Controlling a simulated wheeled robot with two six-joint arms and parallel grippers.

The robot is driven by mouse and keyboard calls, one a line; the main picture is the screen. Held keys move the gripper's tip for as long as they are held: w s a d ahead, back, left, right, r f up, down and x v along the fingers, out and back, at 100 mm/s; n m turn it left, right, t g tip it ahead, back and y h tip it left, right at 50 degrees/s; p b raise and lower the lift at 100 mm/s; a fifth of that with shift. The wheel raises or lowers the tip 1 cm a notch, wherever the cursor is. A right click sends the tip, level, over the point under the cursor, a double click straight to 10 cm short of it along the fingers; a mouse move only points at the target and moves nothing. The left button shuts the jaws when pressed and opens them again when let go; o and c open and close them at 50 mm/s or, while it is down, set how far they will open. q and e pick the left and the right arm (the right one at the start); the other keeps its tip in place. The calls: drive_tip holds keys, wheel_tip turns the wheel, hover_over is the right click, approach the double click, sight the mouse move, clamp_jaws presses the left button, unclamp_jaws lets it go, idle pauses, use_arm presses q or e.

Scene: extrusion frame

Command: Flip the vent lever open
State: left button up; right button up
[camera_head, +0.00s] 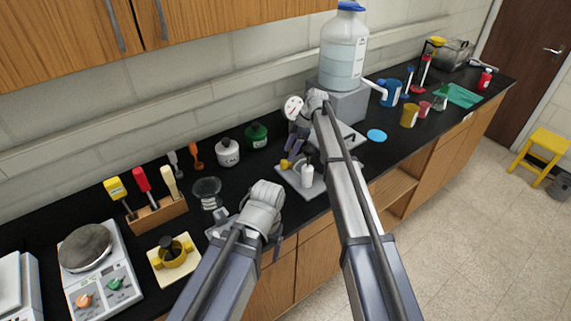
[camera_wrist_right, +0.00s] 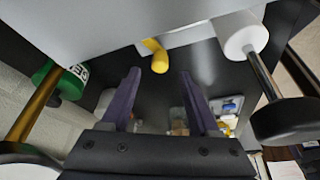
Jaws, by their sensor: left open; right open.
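A yellow lever-like piece (camera_head: 285,163), which looks to be the vent lever, sits at the left of a grey base plate (camera_head: 292,179) on the black counter. In the right wrist view the yellow piece (camera_wrist_right: 156,57) shows just beyond and between my fingertips, apart from them. My right gripper (camera_head: 294,146) is open and empty, just above and behind the yellow piece; it also shows in the right wrist view (camera_wrist_right: 159,74). My left gripper (camera_head: 217,222) is open and empty over the front of the counter, left of the plate.
A white cylinder (camera_head: 307,176) stands on the plate and a round gauge (camera_head: 293,107) is above it. A large bottle (camera_head: 343,55) rests on a grey block at the back.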

sight(285, 161)
drive_tip(key=b+x, duration=0.3)
drive_tip(key=x, duration=0.2)
drive_tip(key=shift+d, duration=0.1)
drive_tip(key=shift+r, duration=0.1)
clamp_jaws()
idle(0.3)
